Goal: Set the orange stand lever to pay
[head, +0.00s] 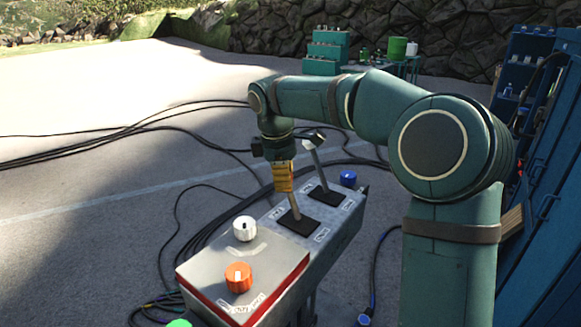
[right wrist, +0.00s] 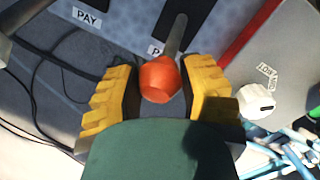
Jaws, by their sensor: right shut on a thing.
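The orange stand lever (head: 295,210) rises from a dark plate on the grey control box and leans slightly left in the head view. Its orange knob (right wrist: 160,80) sits between the yellow fingers of my right gripper (right wrist: 163,90), which is shut on it. In the head view the yellow fingers of my right gripper (head: 283,177) hide the knob. A PAY label (right wrist: 87,17) shows in the right wrist view, and another label starting with P (right wrist: 157,48) is partly hidden by the knob. My left gripper is not in view.
A raised panel (head: 205,262) with a red edge, a white knob (head: 245,228) and an orange knob (head: 238,277) is in front. Black cables (head: 190,130) lie on the ground. A blue cabinet (head: 545,200) stands right.

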